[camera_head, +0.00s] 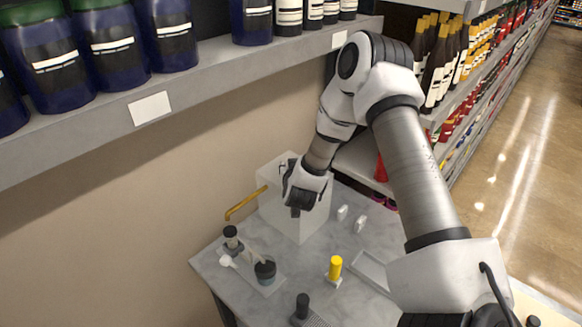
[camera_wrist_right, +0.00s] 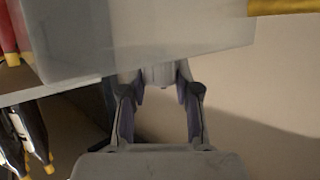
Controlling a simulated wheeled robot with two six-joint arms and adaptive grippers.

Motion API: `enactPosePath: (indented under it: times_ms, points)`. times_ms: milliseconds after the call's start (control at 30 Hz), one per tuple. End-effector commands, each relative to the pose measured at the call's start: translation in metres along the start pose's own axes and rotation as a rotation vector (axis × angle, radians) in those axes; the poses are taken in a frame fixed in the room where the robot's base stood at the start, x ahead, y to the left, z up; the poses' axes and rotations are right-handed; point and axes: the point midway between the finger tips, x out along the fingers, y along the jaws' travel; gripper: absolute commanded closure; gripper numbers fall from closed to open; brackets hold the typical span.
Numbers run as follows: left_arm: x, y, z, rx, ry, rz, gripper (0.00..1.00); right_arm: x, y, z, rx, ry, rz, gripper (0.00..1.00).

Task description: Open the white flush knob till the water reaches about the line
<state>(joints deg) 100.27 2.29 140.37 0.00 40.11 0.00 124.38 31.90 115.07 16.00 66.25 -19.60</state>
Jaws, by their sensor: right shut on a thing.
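A whitish translucent box (camera_head: 283,220) stands on the grey table against the wall, with a yellow pipe (camera_head: 246,203) out of its left side. My right gripper (camera_head: 285,170) is at the top of the box. In the right wrist view my gripper's fingers (camera_wrist_right: 160,98) are closed around a small pale piece, seemingly the white flush knob (camera_wrist_right: 160,76), beside the box wall (camera_wrist_right: 130,45). The knob is hidden in the head view. I cannot make out a water level or a line. My left gripper is not in view.
On the table (camera_head: 235,290) stand a dark-capped pump part (camera_head: 231,238), a dark round piece (camera_head: 265,269), a yellow-topped piece (camera_head: 335,267) and a black knob (camera_head: 302,304). A shelf with dark blue jars (camera_head: 110,45) overhangs at the upper left. Bottle shelves stand right.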

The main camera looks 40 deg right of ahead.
Motion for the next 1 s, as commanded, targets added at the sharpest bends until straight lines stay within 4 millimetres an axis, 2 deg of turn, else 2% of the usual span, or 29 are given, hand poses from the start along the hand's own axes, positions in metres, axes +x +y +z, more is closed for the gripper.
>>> enactPosePath:
  times_ms: [133, 167, 200, 233, 533, 633, 767, 1000]
  points:
    - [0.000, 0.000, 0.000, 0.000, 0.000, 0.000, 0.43, 0.001, 0.000, -0.002, 0.000, 0.005, 0.001, 1.00]
    - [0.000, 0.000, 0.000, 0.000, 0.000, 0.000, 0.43, 0.001, 0.000, -0.002, 0.000, 0.005, 0.001, 0.62]
    - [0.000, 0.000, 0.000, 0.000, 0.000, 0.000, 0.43, 0.000, 0.000, -0.002, 0.000, 0.005, 0.001, 0.47]
    - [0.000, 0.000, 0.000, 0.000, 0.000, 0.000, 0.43, 0.000, 0.000, -0.002, 0.000, 0.005, 0.001, 0.43]
    - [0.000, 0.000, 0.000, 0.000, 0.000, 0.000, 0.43, -0.001, 0.000, -0.001, 0.000, 0.002, 0.001, 0.43]
    - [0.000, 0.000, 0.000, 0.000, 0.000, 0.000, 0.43, -0.009, 0.000, -0.001, 0.000, 0.001, 0.001, 0.43]
    - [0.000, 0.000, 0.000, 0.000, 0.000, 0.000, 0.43, -0.034, -0.001, -0.001, 0.000, 0.000, 0.000, 0.43]
    - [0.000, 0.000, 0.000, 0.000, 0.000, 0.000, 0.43, -0.095, -0.001, -0.001, -0.002, 0.001, 0.000, 0.43]
